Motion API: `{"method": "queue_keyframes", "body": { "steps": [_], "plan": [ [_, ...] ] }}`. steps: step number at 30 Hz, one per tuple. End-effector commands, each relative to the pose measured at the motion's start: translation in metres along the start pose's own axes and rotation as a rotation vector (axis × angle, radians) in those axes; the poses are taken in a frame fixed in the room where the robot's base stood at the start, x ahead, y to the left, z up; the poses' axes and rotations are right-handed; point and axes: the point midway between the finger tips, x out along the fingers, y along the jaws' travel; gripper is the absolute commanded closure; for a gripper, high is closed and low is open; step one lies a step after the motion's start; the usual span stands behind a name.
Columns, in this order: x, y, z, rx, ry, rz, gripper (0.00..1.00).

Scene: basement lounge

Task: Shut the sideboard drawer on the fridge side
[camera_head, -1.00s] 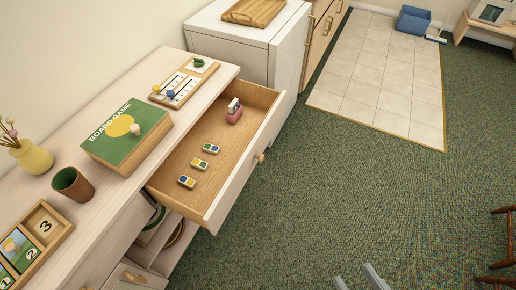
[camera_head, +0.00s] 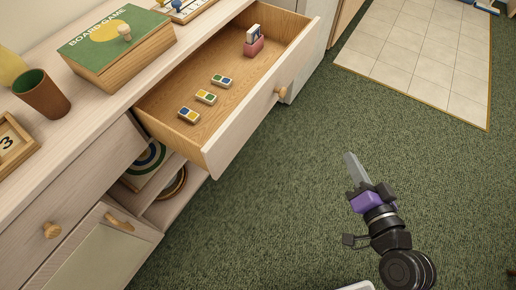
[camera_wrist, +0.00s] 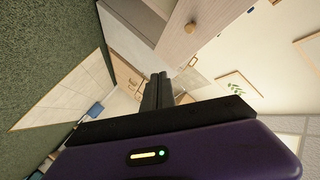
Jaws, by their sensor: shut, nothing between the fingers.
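The sideboard (camera_head: 80,180) runs along the left of the head view. Its drawer on the fridge side (camera_head: 250,125) is pulled well out, with a pale front and a round wooden knob (camera_head: 282,91). Inside lie several small coloured tiles (camera_head: 206,97) and a pink holder with cards (camera_head: 254,44). My gripper (camera_head: 350,158) is shut and empty, out over the carpet to the right of the drawer front and apart from it. The wrist view shows its dark fingers together (camera_wrist: 158,90), with a pale wooden front and knob (camera_wrist: 191,27) beyond.
A board game box (camera_head: 118,48) and a brown cup (camera_head: 42,93) stand on the sideboard top. Below the drawer is an open shelf with round items (camera_head: 150,160). Green carpet (camera_head: 270,200) in front is clear, with a tiled patch (camera_head: 420,55) at the far right.

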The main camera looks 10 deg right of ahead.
Motion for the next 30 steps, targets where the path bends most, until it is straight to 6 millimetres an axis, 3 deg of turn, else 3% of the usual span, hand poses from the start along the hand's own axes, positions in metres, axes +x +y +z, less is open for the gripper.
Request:
{"method": "queue_keyframes", "body": {
  "steps": [1,3,6,8,11,13,19,23,30],
  "plan": [
    [0.026,0.014,0.018,0.08,-0.023,-0.028,1.0],
    [0.052,0.017,0.032,0.206,-0.084,-0.082,1.0],
    [0.082,0.006,0.048,0.39,-0.198,-0.196,1.0],
    [0.091,-0.008,0.054,0.488,-0.281,-0.279,1.0],
    [0.087,-0.039,0.059,0.619,-0.426,-0.412,1.0],
    [0.074,-0.057,0.065,0.684,-0.526,-0.482,1.0],
    [0.045,-0.08,0.083,0.752,-0.687,-0.571,1.0],
    [0.047,-0.086,0.088,0.755,-0.704,-0.572,1.0],
    [0.072,-0.112,0.103,0.753,-0.703,-0.572,1.0]
  ]
}}
